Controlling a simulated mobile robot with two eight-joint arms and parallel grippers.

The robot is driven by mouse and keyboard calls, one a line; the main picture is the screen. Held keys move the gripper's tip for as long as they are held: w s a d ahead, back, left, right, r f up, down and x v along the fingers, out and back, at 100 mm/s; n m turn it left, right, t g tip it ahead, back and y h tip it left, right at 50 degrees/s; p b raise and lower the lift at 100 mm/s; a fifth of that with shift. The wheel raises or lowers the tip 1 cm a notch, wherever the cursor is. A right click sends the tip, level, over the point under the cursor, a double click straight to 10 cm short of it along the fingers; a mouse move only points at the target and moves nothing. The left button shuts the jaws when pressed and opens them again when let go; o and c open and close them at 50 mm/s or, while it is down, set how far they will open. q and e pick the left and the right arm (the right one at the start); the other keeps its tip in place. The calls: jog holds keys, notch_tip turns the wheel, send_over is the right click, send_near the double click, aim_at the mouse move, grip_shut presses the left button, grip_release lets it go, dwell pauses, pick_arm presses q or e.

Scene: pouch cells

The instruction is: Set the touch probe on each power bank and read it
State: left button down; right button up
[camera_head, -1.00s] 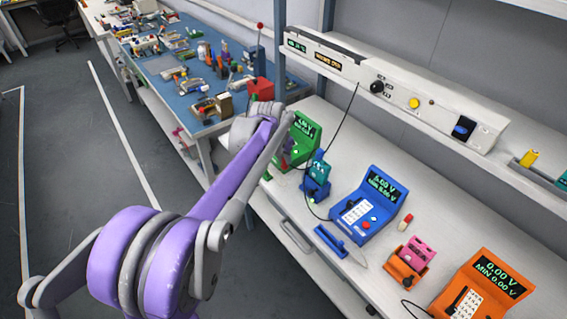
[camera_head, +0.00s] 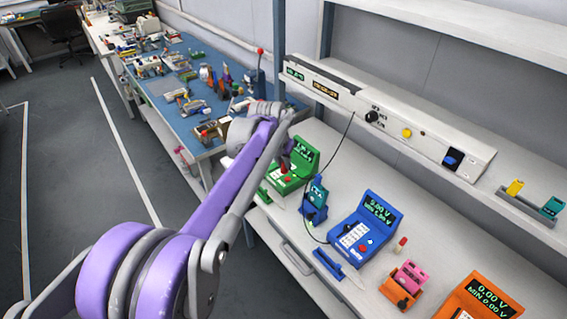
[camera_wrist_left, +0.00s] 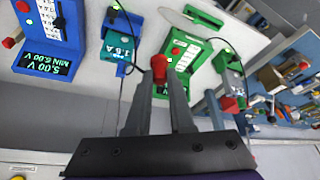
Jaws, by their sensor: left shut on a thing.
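My left gripper (camera_wrist_left: 158,85) is shut on a red-topped touch probe (camera_wrist_left: 159,66), held above the bench close to the green meter (camera_wrist_left: 184,62). In the head view my left arm partly covers the gripper; the green meter (camera_head: 293,168) is beside it. A teal power bank (camera_head: 318,190) stands in a blue cradle, also in the left wrist view (camera_wrist_left: 118,46). A pink power bank (camera_head: 411,271) stands in an orange cradle. The blue meter (camera_head: 365,228) reads 5.00 V, the orange one (camera_head: 482,297) 0.00 V. My right gripper is not seen.
A red-and-white probe (camera_head: 402,243) stands by the blue meter. Blue (camera_head: 328,264) and green flat tools lie near the front edge. A thin dark cable (camera_head: 330,150) hangs across the bench. A shelf unit (camera_head: 395,118) runs behind; a cluttered blue table (camera_head: 165,90) is at left.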

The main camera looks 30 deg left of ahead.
pick_arm(q)
jog(key=shift+d, duration=0.1)
jog(key=shift+w+d+f, duration=0.1)
jog(key=shift+d, duration=0.15)
jog(key=w+d+f, duration=0.2)
jog(key=w+d, duration=0.4)
jog(key=d, duration=0.5)
jog(key=shift+f, duration=0.15)
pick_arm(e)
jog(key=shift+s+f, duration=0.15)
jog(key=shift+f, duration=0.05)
pick_arm(q)
jog(key=shift+f, duration=0.1)
jog(key=shift+g+y, duration=0.3)
jog(key=shift+g, duration=0.4)
jog(key=shift+s+d+b+x, duration=0.15)
jog(key=shift+b+x, duration=0.3)
jog(key=shift+x, duration=0.75)
jog(key=shift+s+d+b+x, duration=0.1)
jog(key=shift+b+x, duration=0.3)
jog(key=shift+x, duration=0.75)
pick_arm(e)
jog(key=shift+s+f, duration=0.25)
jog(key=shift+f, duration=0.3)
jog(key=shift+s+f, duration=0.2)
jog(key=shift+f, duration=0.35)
pick_arm(q)
jog(key=shift+f, duration=0.1)
